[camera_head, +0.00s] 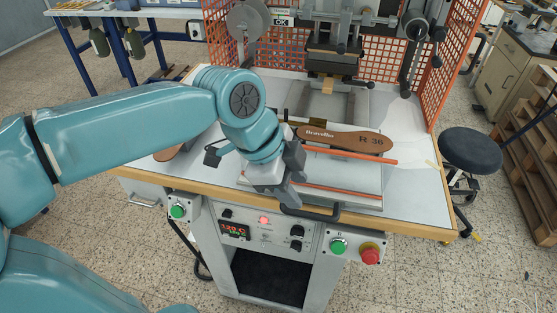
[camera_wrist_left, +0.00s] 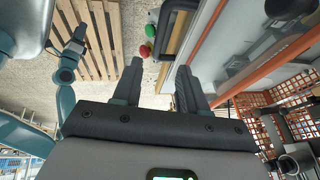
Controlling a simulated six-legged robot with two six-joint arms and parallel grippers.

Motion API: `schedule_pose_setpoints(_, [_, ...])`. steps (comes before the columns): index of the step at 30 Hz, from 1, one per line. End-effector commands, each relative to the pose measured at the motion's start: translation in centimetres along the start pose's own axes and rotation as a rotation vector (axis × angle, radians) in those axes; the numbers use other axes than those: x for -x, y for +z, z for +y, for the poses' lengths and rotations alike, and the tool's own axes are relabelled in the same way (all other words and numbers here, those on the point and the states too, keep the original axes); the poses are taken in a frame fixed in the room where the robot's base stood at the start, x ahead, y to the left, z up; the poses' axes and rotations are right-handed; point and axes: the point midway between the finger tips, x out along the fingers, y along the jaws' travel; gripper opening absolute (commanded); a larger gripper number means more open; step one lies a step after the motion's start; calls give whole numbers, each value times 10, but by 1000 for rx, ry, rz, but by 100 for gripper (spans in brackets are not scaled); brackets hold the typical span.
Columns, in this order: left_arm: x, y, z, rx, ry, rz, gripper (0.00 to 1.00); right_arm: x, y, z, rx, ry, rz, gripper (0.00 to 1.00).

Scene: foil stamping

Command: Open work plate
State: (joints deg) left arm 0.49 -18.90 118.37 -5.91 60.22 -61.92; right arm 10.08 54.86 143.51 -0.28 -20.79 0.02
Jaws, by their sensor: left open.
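The work plate (camera_head: 362,187) is a pale grey slab at the front of the bench, with a black bar handle (camera_head: 310,213) on its front edge. A brown sole-shaped piece marked R-36 (camera_head: 345,138) lies toward its back. My left gripper (camera_head: 291,193) is at the plate's front left, close to the handle, and hides part of the plate. In the left wrist view my left gripper (camera_wrist_left: 158,80) is open with nothing between its fingers. The handle (camera_wrist_left: 176,38) lies beyond the fingertips, apart from them. My right gripper (camera_wrist_left: 77,42) shows small there; its jaws are unclear.
An orange rod (camera_head: 350,154) runs across the plate. The press head (camera_head: 332,62) stands behind, inside orange mesh guards (camera_head: 447,60). Green buttons (camera_head: 338,246) and a red stop button (camera_head: 370,255) are on the front panel. A black stool (camera_head: 470,150) stands right of the bench.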

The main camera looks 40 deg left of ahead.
Motion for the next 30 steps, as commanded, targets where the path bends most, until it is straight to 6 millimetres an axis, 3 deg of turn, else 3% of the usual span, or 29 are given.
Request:
schedule_pose_setpoints(1, [14,-1,-1,-1,-5,3,42,1,0,0,0,0,0,43])
schedule_pose_setpoints(6, [50,0,-1,-1,-2,2,42,2,0,-1,0,0,0,43])
schedule_pose_setpoints(11, [68,0,-1,-1,-1,0,42,3,0,-1,0,0,0,43])
schedule_pose_setpoints(30, [72,0,0,-1,1,-1,42,3,0,-1,0,0,0,43])
